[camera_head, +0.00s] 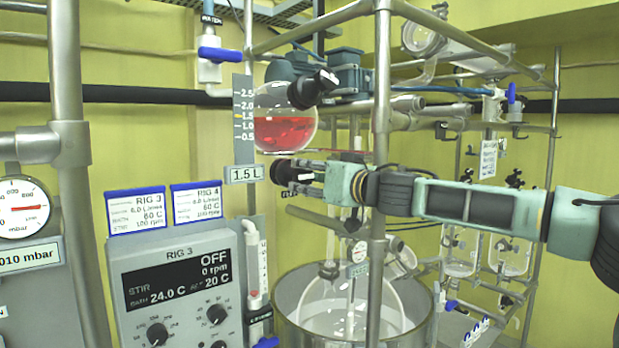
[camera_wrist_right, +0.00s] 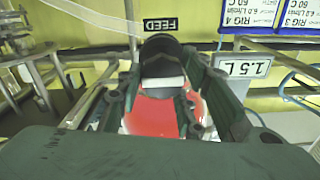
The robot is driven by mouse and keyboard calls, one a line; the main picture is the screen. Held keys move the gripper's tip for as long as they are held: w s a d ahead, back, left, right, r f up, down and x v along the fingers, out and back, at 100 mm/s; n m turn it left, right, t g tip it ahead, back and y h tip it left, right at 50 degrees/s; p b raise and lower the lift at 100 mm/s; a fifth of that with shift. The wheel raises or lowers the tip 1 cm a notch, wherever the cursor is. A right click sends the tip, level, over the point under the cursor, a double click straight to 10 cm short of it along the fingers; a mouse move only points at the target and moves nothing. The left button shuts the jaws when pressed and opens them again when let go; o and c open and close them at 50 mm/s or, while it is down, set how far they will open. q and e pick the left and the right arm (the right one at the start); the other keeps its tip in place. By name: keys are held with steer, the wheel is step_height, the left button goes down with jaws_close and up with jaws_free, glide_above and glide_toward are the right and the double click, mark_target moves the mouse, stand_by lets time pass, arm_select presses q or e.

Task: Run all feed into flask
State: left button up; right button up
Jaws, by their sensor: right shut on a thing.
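A round glass feed vessel (camera_head: 285,130) holds red liquid, with its level near the 1.5 mark of the scale (camera_head: 243,112) beside it. A plate (camera_head: 245,174) reads 1.5 L. Below the vessel is a black handle (camera_head: 283,173). My right gripper (camera_head: 303,174) comes in from the right and is shut on this handle, which also shows between its fingers in the right wrist view (camera_wrist_right: 160,55). An upside-down FEED label (camera_wrist_right: 160,25) shows beyond it. A large glass flask (camera_head: 395,300) sits in the metal bath (camera_head: 282,290) below. My left gripper is not in view.
A steel post (camera_head: 381,120) stands close by my right arm. A RIG 3 control box (camera_head: 180,285) shows OFF, 0 rpm. A black fitting (camera_head: 312,90) sits at the vessel's upper right. More glassware (camera_head: 460,250) stands at the right.

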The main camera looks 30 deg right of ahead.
steer(key=shift+c, duration=1.3)
steer(key=shift+d+r, duration=0.1)
